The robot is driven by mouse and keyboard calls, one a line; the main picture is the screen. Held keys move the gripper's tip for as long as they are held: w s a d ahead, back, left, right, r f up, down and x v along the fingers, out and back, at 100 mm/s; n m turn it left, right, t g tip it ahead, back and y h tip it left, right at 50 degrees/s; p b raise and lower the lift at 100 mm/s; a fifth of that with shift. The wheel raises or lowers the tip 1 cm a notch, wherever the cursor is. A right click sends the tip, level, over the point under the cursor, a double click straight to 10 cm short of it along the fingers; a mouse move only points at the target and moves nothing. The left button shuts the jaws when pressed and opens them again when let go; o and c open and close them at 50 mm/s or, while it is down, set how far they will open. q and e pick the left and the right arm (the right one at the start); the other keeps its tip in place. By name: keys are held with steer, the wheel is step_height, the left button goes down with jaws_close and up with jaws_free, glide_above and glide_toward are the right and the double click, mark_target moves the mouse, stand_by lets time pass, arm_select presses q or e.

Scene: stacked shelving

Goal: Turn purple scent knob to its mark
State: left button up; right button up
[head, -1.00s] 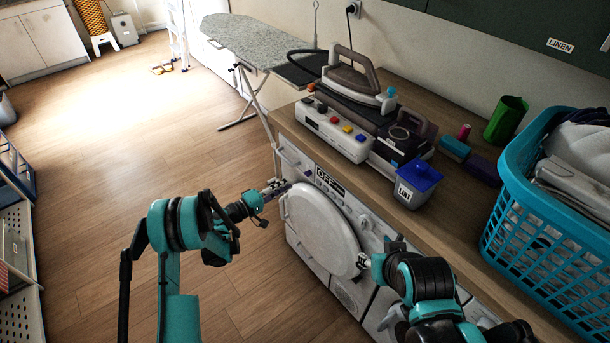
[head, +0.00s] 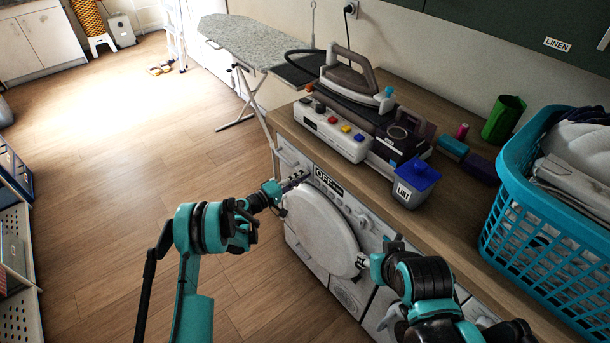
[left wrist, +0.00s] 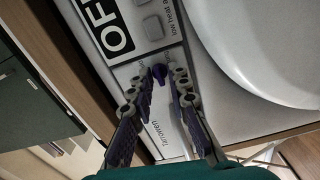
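The purple knob (left wrist: 158,73) shows in the left wrist view on the white machine's front panel (left wrist: 118,65), beside printed lettering. My left gripper (left wrist: 155,78) is open, with one finger on each side of the knob. I cannot tell whether either finger touches it. In the head view my left gripper (head: 296,180) is at the panel's left end, and the knob cannot be made out there. The knob's mark is not clear. My right gripper (head: 362,264) is at the right edge of the round door; its finger opening is too small to tell.
The round white door (head: 318,230) bulges out below the panel. The wooden worktop (head: 440,215) above holds an iron (head: 350,78), a grey lint bin (head: 414,186) and a blue basket (head: 515,200). The floor (head: 110,190) to the left is open.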

arm_select(q)
jaws_close()
